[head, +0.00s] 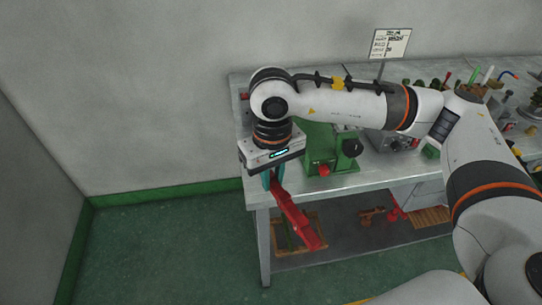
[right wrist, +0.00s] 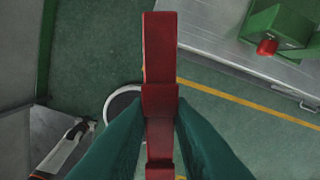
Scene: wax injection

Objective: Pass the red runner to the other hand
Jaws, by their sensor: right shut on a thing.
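The red runner (head: 297,218) is a long red bar, tilted down and to the right in front of the workbench's left end. My right gripper (head: 273,178) is shut on its upper end with teal fingers and holds it off the bench. In the right wrist view the runner (right wrist: 160,60) runs up the middle of the picture, between the teal fingers (right wrist: 160,128). The runner's gripped part is partly hidden by the fingers. My left gripper is not seen in the head view.
The metal workbench (head: 335,184) carries a green machine (head: 321,146) with a red knob, close to my right gripper. A sign (head: 390,43) and several tools stand farther back and right. A wooden frame (head: 286,243) lies on the lower shelf. The green floor (head: 160,245) at left is clear.

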